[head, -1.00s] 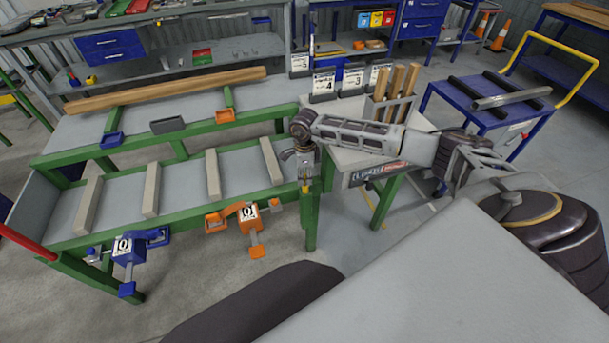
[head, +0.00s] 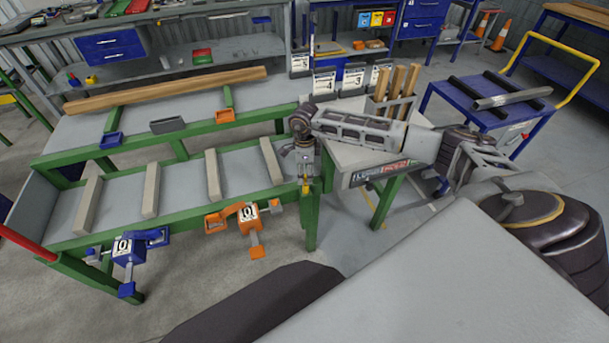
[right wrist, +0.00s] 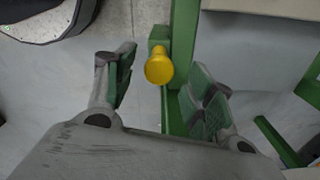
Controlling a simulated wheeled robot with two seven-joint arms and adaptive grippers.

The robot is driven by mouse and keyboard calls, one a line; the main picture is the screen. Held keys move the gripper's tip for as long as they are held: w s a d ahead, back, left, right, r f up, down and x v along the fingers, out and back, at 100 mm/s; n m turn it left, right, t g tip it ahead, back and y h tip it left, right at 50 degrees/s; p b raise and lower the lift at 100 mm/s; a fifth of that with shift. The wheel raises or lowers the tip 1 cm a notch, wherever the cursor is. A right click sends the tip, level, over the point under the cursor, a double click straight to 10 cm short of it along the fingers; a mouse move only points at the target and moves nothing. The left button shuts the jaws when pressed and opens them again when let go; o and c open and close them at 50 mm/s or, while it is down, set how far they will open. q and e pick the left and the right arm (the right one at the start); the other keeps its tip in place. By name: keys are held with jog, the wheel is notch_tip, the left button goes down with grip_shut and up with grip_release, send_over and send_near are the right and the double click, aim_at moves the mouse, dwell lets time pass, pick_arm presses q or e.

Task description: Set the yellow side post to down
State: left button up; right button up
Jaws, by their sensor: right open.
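The yellow side post (right wrist: 160,68) shows in the right wrist view as a round yellow knob seen end-on, on the green frame. In the head view a little of the yellow post (head: 305,187) shows at the right end of the green runout table (head: 310,220), just below my gripper. My right gripper (right wrist: 160,90) is open, with one finger on each side of the post and apart from it. In the head view the right gripper (head: 304,170) points down over the post. How far the post stands up is hard to tell. My left gripper is not in view.
An orange clamp-like stop (head: 249,214) and a blue one (head: 124,246) hang on the table's front rail. A white stand with wooden-handled tools (head: 398,90) is to the right. A blue trolley (head: 470,110) stands beyond it.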

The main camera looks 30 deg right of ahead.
notch_tip(320, 180, up, 10)
jog(key=shift+f, duration=0.2)
jog(key=shift+f, duration=0.1)
dwell(0.8)
